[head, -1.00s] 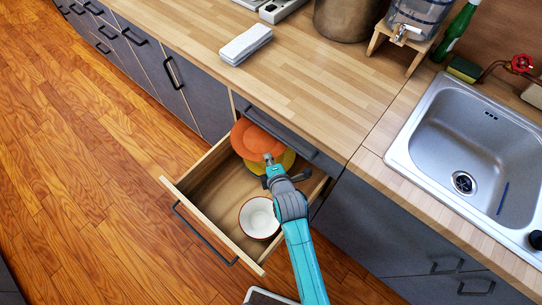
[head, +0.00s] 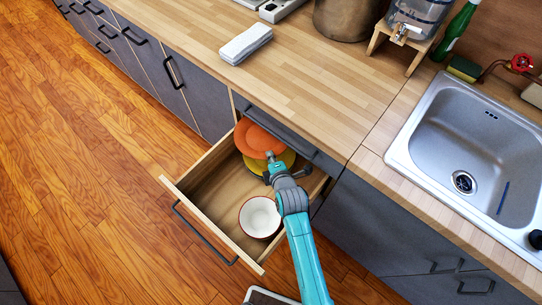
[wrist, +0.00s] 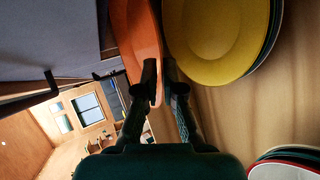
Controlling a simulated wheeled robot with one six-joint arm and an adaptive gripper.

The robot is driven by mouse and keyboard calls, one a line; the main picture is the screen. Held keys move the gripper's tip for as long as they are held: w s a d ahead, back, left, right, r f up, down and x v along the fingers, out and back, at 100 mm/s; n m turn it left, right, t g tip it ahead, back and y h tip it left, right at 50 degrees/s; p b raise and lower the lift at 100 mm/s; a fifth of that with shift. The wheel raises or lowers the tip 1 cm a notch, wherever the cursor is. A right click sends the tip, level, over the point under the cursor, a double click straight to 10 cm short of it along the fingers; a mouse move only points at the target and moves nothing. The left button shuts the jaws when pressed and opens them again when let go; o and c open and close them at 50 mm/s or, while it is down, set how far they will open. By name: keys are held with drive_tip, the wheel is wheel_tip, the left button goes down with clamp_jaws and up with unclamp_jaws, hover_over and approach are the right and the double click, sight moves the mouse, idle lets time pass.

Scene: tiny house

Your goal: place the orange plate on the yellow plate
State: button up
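The orange plate (head: 257,137) is in the open drawer, by its back end under the counter edge. My gripper (head: 270,157) is at its near rim. In the wrist view the orange plate (wrist: 134,36) is tilted, seen nearly edge-on, and its rim runs between the close fingers of my gripper (wrist: 160,70). In the wrist view the yellow plate (wrist: 222,38) is beside the fingers, on top of darker plates; whether the two touch is unclear.
A white bowl with a red rim (head: 259,217) stands in the front of the drawer (head: 213,200). The drawer's left part is bare. The counter (head: 305,85) overhangs the back of the drawer. A sink (head: 465,150) is at the right.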

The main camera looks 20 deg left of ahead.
drive_tip(key=o, duration=0.4)
drive_tip(key=shift+o, duration=0.2)
drive_tip(key=shift+r, duration=0.1)
drive_tip(key=v, duration=1.2)
drive_tip(key=shift+r, duration=0.4)
